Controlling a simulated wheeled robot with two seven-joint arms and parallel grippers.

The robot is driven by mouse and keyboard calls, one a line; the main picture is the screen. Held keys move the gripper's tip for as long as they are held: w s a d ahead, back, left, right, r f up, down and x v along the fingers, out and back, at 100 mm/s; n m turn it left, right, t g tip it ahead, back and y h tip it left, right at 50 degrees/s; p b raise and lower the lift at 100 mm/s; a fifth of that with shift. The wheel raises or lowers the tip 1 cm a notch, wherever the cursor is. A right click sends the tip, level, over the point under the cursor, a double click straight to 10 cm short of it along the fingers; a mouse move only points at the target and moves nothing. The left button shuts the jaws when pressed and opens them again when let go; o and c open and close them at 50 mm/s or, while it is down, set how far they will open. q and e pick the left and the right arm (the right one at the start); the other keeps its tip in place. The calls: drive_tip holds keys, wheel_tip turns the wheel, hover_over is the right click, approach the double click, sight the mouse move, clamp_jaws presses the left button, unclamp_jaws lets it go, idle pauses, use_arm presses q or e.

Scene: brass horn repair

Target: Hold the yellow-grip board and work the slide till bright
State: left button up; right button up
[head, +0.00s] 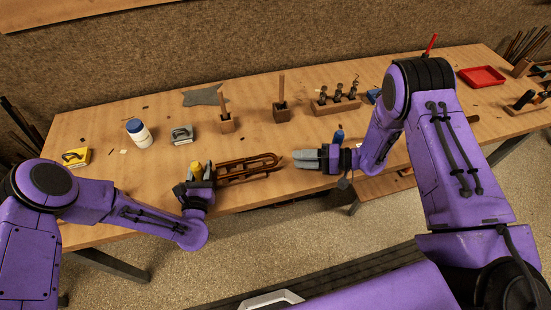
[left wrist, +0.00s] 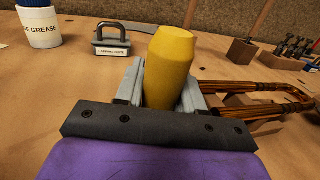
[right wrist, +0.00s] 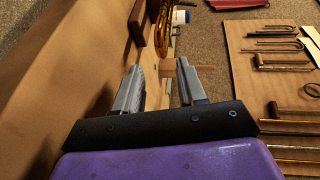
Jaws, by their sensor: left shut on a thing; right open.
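My left gripper (head: 199,178) is shut on the yellow grip (head: 196,170) near the table's front edge. The grip stands upright between the fingers in the left wrist view (left wrist: 170,68). The brown-orange tubular slide (head: 250,168) lies just right of it; its tubes show in the left wrist view (left wrist: 255,88), and a loop shows at the top of the right wrist view (right wrist: 163,22). The board under the slide is mostly hidden. My right gripper (head: 308,159) is open and empty, apart from the slide's right end. In its wrist view, the fingers (right wrist: 160,90) have a gap between them.
A white grease jar (head: 139,134), a grey handled lapping-paste block (head: 181,135) and a yellow handled block (head: 75,156) stand at left. Wooden blocks with upright sticks (head: 281,108) and a rack (head: 336,103) stand behind. A red tray (head: 482,76) is far right.

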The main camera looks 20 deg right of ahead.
sight(275, 158)
drive_tip(key=x, duration=0.8)
drive_tip(key=shift+w+a, duration=0.15)
drive_tip(key=shift+a, duration=0.05)
clamp_jaws()
